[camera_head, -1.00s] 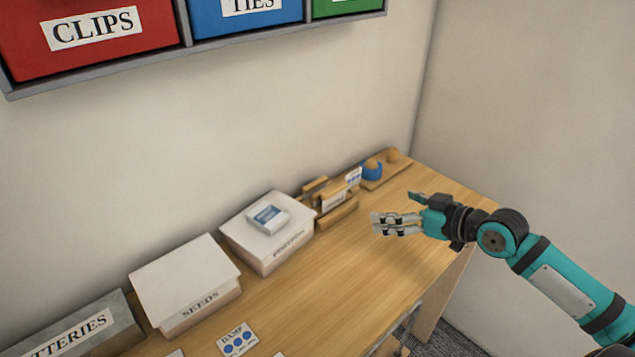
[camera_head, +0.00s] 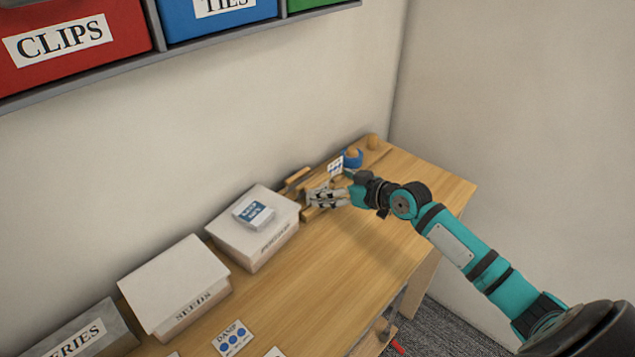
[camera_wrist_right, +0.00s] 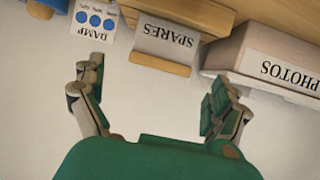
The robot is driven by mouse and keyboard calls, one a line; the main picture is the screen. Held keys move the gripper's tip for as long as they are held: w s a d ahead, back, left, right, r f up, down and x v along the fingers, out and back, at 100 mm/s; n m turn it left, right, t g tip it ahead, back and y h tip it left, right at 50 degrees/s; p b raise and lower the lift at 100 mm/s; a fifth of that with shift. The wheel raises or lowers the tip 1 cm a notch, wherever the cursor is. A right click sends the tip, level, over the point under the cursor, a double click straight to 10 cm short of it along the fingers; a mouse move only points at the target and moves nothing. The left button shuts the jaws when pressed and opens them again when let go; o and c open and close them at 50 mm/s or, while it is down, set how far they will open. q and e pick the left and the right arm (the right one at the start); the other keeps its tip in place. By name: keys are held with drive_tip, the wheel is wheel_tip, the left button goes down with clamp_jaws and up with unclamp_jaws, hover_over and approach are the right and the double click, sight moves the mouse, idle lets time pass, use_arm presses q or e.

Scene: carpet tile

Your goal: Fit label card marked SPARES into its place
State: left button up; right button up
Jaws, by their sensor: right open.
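The SPARES card (camera_wrist_right: 168,42) is a pale label with dark letters. It stands in a wooden holder (camera_wrist_right: 155,63) and appears upside down in the right wrist view. In the head view my right gripper (camera_head: 327,197) is at the wooden holder (camera_head: 310,215) and hides the card. In the right wrist view the open, empty fingers of that gripper (camera_wrist_right: 160,92) point toward the card, one to each side, with a visible gap to it. My left gripper is out of view. I cannot tell which place belongs to the card.
A white PHOTOS box (camera_head: 270,240) stands just left of the holder, with a small blue-and-white box (camera_head: 254,213) on its lid. A SEEDS box (camera_head: 180,285) is further left. A DAMP card (camera_wrist_right: 93,20) is beside SPARES. The desk's front right (camera_head: 400,230) is clear.

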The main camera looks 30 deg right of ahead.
sight(320, 181)
drive_tip(key=shift+w+a, duration=0.1)
drive_tip(key=shift+w, duration=0.1)
drive_tip(key=shift+w+a+p, duration=0.15)
drive_tip(key=shift+w+p, duration=0.2)
drive_tip(key=p+x, duration=0.1)
drive_tip(key=x, duration=0.2)
drive_tip(key=shift+w+a, duration=0.2)
drive_tip(key=shift+w, duration=0.15)
drive_tip(key=shift+w+a+f, duration=0.1)
drive_tip(key=shift+w+f, duration=0.15)
drive_tip(key=shift+w, duration=0.05)
drive_tip(key=shift+s, duration=0.1)
drive_tip(key=shift+c, duration=0.3)
drive_tip(key=c, duration=0.7)
drive_tip(key=shift+r, duration=0.1)
drive_tip(key=shift+c, duration=0.2)
